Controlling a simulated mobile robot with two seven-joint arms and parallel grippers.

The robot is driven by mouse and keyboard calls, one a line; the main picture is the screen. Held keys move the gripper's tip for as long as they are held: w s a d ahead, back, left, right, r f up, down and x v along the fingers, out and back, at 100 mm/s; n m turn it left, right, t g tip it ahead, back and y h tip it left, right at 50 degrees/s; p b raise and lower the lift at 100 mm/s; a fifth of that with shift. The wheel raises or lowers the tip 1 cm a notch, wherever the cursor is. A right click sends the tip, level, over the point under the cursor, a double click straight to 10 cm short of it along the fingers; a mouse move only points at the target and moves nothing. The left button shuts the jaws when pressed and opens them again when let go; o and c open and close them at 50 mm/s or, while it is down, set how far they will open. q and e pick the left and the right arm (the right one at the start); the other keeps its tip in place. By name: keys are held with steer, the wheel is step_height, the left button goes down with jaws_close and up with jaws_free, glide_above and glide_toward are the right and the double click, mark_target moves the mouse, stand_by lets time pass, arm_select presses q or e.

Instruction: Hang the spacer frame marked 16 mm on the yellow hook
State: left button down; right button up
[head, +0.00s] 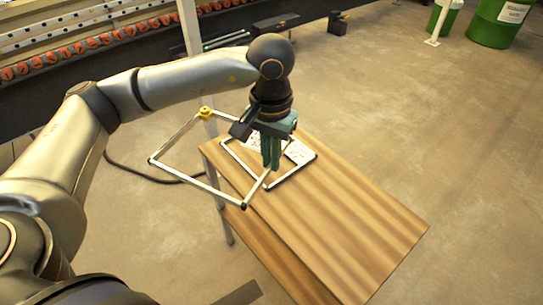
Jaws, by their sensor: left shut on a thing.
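My left gripper (271,163) points down over the wooden table and is shut on a thin pale spacer frame (190,177) with dark corners. The frame reaches left past the table edge, tilted. No 16 mm mark is readable on either frame. My right gripper is out of view.
The wooden table (335,220) is bare toward its front right. White printed sheets (298,152) lie at its back. A conveyor with orange rollers (70,57) runs along the back left. Green drums (497,22) stand far right. The floor on the right is clear.

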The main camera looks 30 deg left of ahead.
arm_select(q)
steer(key=w+d+r+m+t+h+b, duration=0.1)
steer(key=w+d+r+t, duration=0.15)
steer(key=r, duration=0.35)
steer(key=w+d+r+m+t+h, duration=0.1)
steer(key=r+m+t, duration=0.1)
steer(key=r+t, duration=0.3)
steer(key=w+d+r+m+t+h+b, duration=0.1)
steer(key=w+r+t, duration=0.1)
steer(key=r, duration=0.5)
steer(key=s+r+m+t+h+b, duration=0.1)
steer(key=s+r+t+h, duration=0.2)
steer(key=r, duration=0.6)
steer(key=s+r+m+t+h+b, duration=0.1)
steer(key=s+r+t+h, duration=0.2)
steer(key=r, duration=0.6)
steer(key=a+p+x, duration=0.1)
steer(key=p+x, duration=0.2)
steer(key=x, duration=1)
steer(key=shift+w+f+h, duration=0.3)
steer(key=shift+w+f, duration=0.1)
steer(key=shift+w, duration=0.3)
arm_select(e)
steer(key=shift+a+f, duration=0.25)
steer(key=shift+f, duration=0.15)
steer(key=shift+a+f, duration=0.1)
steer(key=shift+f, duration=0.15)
